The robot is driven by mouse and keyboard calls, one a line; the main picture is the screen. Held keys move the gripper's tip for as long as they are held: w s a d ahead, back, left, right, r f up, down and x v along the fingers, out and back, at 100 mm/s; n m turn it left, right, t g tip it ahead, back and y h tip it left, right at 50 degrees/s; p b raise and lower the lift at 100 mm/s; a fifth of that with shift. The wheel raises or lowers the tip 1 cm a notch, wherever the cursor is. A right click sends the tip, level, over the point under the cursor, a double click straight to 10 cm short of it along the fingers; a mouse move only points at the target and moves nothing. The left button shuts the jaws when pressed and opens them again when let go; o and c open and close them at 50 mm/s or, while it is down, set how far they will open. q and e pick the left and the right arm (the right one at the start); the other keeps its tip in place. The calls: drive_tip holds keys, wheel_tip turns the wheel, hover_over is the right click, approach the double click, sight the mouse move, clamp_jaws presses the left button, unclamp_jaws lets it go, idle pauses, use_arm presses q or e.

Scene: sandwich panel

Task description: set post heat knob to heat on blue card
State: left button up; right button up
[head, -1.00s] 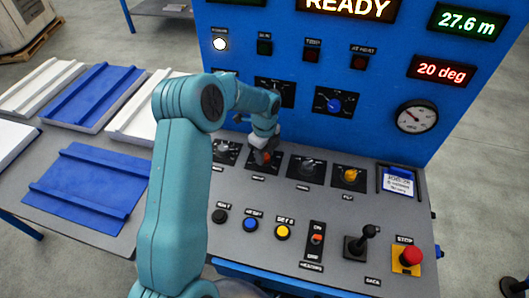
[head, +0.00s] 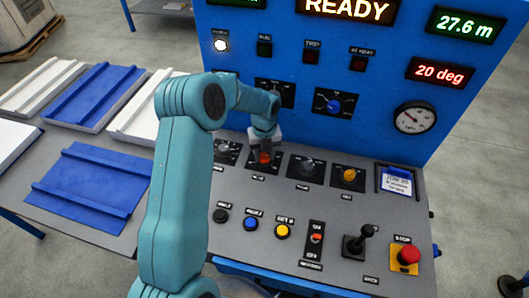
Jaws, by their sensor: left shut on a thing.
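My left gripper (head: 264,149) is shut on a red knob (head: 265,159) on the sloped grey console. The fingers reach down over the knob and partly hide it and its black plate. A card (head: 397,182) with a blue band sits in a dark frame at the console's right. Its small print is too blurred to read. The knob labels are also too small to read, so I cannot tell by name which is the post heat knob. My right gripper is not in view.
Beside the red knob are grey knobs (head: 306,167) and a yellow knob (head: 348,175). In front are push buttons (head: 250,223), a toggle switch (head: 316,238), a joystick (head: 359,241) and a red stop button (head: 408,255). Panels (head: 93,183) lie on the left table.

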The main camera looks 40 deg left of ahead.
sight(264, 155)
use_arm(q)
drive_tip(key=shift+w+a+r, duration=0.15)
drive_tip(key=shift+r, duration=0.05)
idle(0.4)
drive_tip(key=o, duration=1)
drive_tip(key=shift+o, duration=0.2)
drive_tip(key=shift+f, duration=0.1)
wheel_tip(264, 155, up, 16)
drive_tip(key=shift+r, duration=0.2)
